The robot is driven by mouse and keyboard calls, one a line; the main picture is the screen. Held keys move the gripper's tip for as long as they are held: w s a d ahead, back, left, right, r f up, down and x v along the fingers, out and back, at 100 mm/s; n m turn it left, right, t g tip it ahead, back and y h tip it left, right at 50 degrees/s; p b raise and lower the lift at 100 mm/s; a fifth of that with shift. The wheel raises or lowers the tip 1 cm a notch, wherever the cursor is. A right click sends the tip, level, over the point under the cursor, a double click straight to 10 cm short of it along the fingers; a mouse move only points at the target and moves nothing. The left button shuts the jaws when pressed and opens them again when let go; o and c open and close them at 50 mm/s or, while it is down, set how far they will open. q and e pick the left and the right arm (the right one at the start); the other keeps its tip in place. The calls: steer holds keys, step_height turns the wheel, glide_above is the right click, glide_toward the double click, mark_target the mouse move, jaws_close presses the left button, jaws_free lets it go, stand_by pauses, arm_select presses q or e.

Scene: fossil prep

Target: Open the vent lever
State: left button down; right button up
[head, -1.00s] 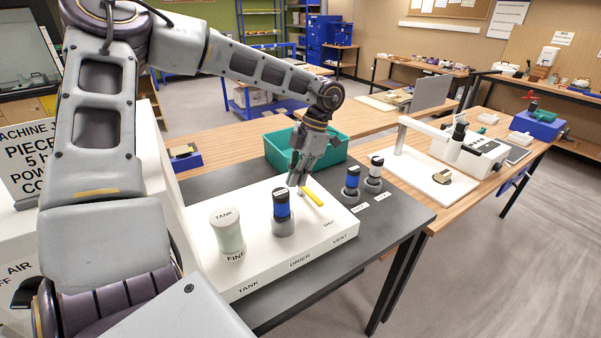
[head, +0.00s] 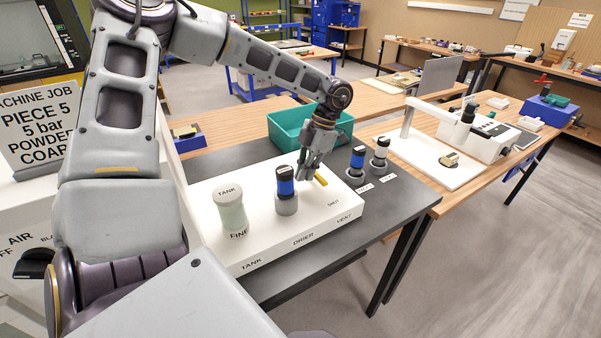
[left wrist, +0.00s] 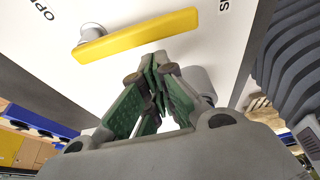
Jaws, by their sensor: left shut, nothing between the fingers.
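The yellow vent lever (head: 321,181) is on top of the white panel box (head: 262,252), partly hidden by my left gripper (head: 304,178) in the head view. In the left wrist view the yellow lever (left wrist: 140,36) runs from a grey pivot at the left toward the "S..." lettering; "OPE..." lettering is beyond the pivot. My left gripper (left wrist: 154,64) is shut and empty, its fingertips close beside the bar's long side. I cannot tell whether they touch it. My right gripper is out of view.
A blue-banded cylinder (head: 286,190) stands just left of my left gripper, with a pale tank jar (head: 231,213) further left. Two small cylinders (head: 356,163) (head: 379,155) stand to the right. A green tray (head: 290,122) is behind.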

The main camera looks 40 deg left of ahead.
arm_select(q)
steer(key=shift+w+d, duration=0.1)
steer(key=shift+w, duration=0.25)
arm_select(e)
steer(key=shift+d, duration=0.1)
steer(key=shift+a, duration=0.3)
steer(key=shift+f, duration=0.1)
arm_select(q)
steer(key=shift+w, duration=0.1)
steer(key=shift+d+n+b, duration=0.2)
steer(key=shift+n+b, duration=0.1)
steer(key=shift+b, duration=0.05)
steer(key=shift+a, duration=0.1)
steer(key=shift+w, duration=0.1)
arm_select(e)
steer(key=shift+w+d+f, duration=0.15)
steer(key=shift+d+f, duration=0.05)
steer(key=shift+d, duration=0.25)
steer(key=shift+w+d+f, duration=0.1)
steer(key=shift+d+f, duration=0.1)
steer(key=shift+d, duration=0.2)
